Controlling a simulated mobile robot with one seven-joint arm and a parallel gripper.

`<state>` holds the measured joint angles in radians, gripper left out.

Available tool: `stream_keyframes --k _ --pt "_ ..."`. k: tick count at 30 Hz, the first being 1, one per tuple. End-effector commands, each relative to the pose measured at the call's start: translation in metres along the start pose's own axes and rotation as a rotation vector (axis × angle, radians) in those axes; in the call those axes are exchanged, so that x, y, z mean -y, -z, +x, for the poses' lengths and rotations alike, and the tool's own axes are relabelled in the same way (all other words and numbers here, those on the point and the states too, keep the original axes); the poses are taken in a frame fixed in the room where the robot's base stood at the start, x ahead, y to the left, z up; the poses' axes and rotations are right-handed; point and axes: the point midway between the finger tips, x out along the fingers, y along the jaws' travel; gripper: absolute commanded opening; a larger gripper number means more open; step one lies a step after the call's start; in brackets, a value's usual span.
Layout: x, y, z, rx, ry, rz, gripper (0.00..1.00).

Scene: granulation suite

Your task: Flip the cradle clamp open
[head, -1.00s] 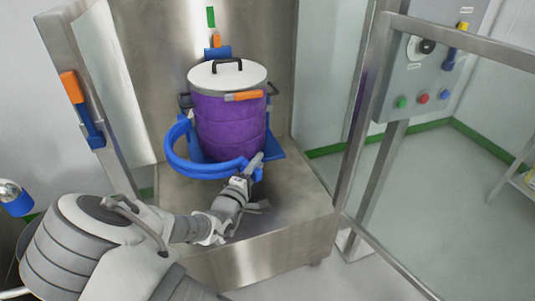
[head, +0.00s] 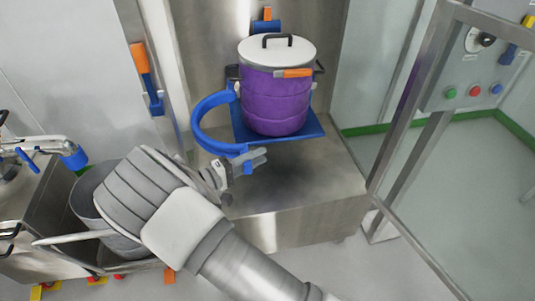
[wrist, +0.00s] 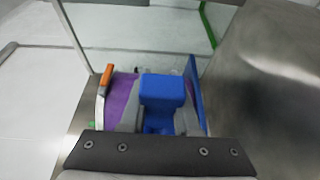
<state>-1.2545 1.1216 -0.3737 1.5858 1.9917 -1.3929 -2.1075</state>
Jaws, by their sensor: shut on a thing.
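The blue curved cradle clamp (head: 200,115) stands swung out to the left of the purple drum (head: 275,105), with a gap between its arc and the drum. The drum stands upright under a white lid on the blue cradle plate (head: 312,130). My gripper (head: 256,160) is at the clamp's free end, low in front of the drum. In the wrist view my gripper (wrist: 160,118) is shut on a blue block (wrist: 163,88), the clamp's end. The purple drum (wrist: 118,95) is partly hidden behind it.
The cradle sits above a steel plinth (head: 300,200). A steel-framed clear panel (head: 420,130) and a button panel (head: 475,70) stand at right. A steel cart with a grey vessel (head: 95,205) stands at left. Floor at right is open.

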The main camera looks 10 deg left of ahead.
Motion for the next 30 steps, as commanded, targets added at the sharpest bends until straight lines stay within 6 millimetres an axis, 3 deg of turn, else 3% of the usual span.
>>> stream_keyframes --k 17,18,23,30 --pt "0.0002 0.0056 -0.0107 0.014 0.003 0.004 0.00" --pt "0.0002 0.0058 -0.0109 0.013 0.004 0.004 0.32" --pt "0.0000 0.0049 -0.0096 0.016 0.002 0.003 0.60" --pt "-0.0001 0.0038 -0.0080 0.020 0.000 0.002 0.60"
